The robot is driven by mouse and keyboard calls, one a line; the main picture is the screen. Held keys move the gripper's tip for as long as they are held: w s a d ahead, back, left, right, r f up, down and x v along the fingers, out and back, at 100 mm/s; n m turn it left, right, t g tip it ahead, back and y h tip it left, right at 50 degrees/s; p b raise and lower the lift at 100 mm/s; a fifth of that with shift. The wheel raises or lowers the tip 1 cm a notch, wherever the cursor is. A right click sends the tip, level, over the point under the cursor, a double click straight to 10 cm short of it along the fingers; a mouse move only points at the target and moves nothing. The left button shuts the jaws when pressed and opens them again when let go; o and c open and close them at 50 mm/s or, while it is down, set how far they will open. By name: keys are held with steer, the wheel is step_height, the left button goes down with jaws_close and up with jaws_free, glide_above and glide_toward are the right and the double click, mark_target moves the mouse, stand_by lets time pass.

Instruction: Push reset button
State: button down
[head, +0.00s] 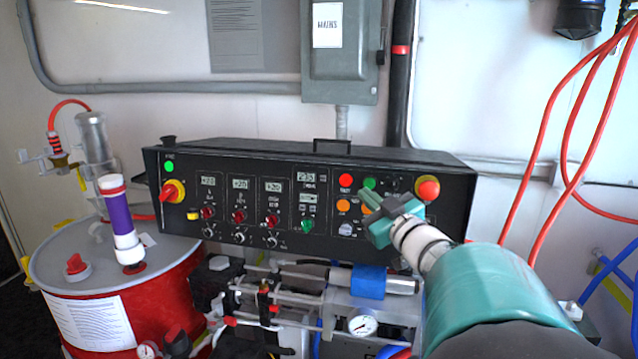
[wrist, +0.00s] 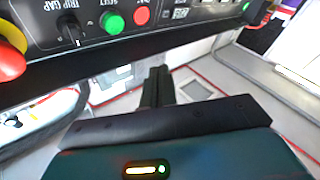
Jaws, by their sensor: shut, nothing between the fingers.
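The black control panel (head: 320,255) has a red button (head: 345,180), a green button (head: 370,183) and orange buttons (head: 343,205) on its right half. I cannot read which is labelled reset in the head view. In the wrist view, a green button (wrist: 112,22) and a red button (wrist: 141,15) show at the top, with small labels that are hard to read. My gripper (head: 376,222) is shut and empty in front of the panel's right half, hiding part of its lower right. Its closed fingers (wrist: 157,86) show below the buttons in the wrist view; contact cannot be told.
A red emergency knob (head: 428,188) sits at the panel's right end, close to my arm. Pipes and a gauge (head: 362,323) lie below the panel. A red drum (head: 150,300) stands at the left. Red hoses (head: 560,140) hang at the right.

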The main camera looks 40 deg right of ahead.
mark_target(364, 181)
steer(key=w+d+f, duration=0.1)
steer(key=w+d, duration=0.4)
steer(key=d, duration=0.1)
steer(key=shift+f, duration=0.25)
steer(key=shift+d, duration=0.1)
stand_by(1.8)
steer(key=shift+w+d, duration=0.2)
steer(key=shift+d, duration=0.05)
steer(key=shift+w+d+f, duration=0.15)
steer(key=shift+w+d, duration=0.1)
steer(key=shift+d, duration=0.1)
stand_by(0.8)
steer(key=shift+s+a, duration=0.5)
steer(key=shift+a, duration=0.15)
steer(key=shift+s+a, duration=0.1)
steer(key=s+a, duration=0.1)
steer(key=a, duration=0.1)
steer(key=s+a+r, duration=0.1)
steer(key=s, duration=0.1)
steer(key=shift+a+r, duration=0.1)
steer(key=shift+a, duration=0.25)
